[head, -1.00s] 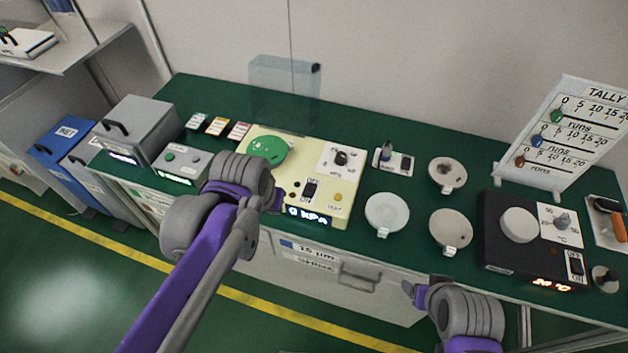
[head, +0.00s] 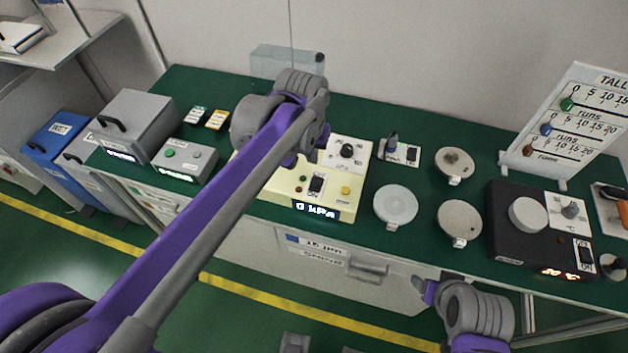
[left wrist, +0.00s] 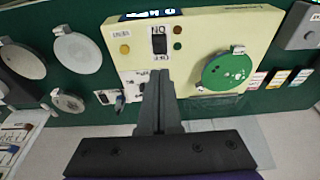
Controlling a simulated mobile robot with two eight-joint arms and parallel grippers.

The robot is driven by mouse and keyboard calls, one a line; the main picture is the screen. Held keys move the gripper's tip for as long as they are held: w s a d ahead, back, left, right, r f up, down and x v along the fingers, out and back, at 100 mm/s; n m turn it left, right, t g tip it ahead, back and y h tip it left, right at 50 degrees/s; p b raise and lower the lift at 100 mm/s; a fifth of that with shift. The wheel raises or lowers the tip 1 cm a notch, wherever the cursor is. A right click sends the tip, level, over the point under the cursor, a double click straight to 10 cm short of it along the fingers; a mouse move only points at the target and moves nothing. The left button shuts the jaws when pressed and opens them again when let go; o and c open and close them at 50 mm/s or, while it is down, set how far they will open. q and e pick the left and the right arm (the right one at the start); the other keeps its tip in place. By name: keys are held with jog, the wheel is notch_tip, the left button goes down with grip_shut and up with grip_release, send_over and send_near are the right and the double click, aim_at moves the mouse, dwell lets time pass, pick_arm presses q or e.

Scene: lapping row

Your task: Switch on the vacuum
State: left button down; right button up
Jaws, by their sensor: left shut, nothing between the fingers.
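The cream vacuum box (head: 260,203) stands on the green bench, its lit display (head: 316,209) apparently reading 0 kPa. Its black rocker switch (head: 316,184) sits on the top near the front; it also shows in the left wrist view (left wrist: 159,42). The round green plate (left wrist: 226,72) shows in the wrist view but is hidden by my arm in the head view. My left gripper (head: 291,160) is shut and empty above the box; its tips (left wrist: 160,76) appear just short of the switch, apart from it.
A small switch panel (head: 399,152) and grey round plates (head: 395,205) are right of the box. A black hotplate-like unit (head: 510,247) stands further right, a grey timer box (head: 184,160) to the left. My right gripper (head: 424,291) is by the bench front.

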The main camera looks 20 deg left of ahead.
aim_at(314, 187)
pick_arm(q)
jog(key=x, duration=0.8)
jog(key=s+x, duration=0.1)
jog(key=x, duration=0.3)
jog(key=shift+f+b, duration=0.15)
jog(key=shift+b, duration=0.25)
jog(key=shift+f, duration=0.5)
jog(key=shift+s+f+b, duration=0.15)
jog(key=shift+f+b, duration=0.2)
jog(key=shift+f, duration=0.05)
jog(key=shift+s, duration=0.1)
jog(key=shift+r, duration=0.1)
jog(key=shift+w+r, duration=0.35)
jog(key=shift+w, duration=0.45)
